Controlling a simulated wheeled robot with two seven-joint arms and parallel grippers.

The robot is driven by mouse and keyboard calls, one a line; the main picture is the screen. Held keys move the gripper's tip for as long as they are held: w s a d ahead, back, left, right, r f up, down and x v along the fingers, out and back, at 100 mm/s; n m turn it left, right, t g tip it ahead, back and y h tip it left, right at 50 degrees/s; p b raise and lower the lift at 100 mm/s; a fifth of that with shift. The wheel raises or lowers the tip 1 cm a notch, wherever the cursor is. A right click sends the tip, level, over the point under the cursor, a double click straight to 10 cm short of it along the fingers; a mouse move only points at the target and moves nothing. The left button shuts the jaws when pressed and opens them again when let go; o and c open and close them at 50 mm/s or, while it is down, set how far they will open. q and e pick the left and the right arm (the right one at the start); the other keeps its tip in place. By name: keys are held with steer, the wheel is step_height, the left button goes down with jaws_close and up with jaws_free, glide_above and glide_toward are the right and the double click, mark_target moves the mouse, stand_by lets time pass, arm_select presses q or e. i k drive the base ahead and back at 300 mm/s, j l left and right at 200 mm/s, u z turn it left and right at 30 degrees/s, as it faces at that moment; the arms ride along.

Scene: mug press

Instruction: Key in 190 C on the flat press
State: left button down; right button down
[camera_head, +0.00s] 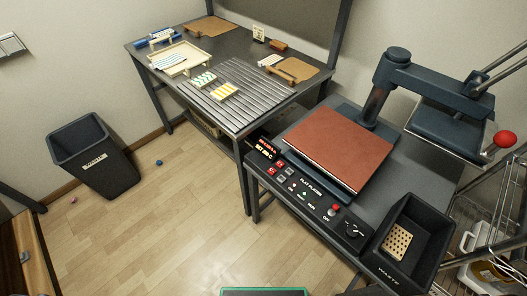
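The flat press stands on a dark table at the right. Its swing-away upper plate (452,127), with a red knob (505,139), is swung to the right. The reddish-brown lower pad (340,150) is bare. The control panel (306,191) runs along the front-left edge. A small lit display (267,148) sits at its far left end with red-orange text; a set-temperature line seems to show, but its digits are too small to read surely. Red and grey keys (282,176) lie beside the display. A red button and a dial (352,230) sit further right. Neither gripper is in view.
A dark waste box (414,243) sits right of the panel. A second table (230,48) behind holds a ribbed rack (236,93), patterned pieces, a wooden tray (181,58) and boards. A dark bin (95,157) stands on the floor at left. The floor between is mostly clear.

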mark_target(272, 171)
steer(key=j+z, duration=0.1)
steer(key=z, duration=0.4)
steer(key=i+j+z, duration=0.1)
steer(key=z, duration=0.35)
steer(key=j+z, duration=0.2)
steer(key=z, duration=0.3)
steer(key=j+z, duration=0.25)
steer(key=j, duration=0.45)
steer(key=j+z, duration=0.25)
steer(key=j, duration=0.5)
steer(key=k+j+z, duration=0.25)
steer(key=j, duration=0.95)
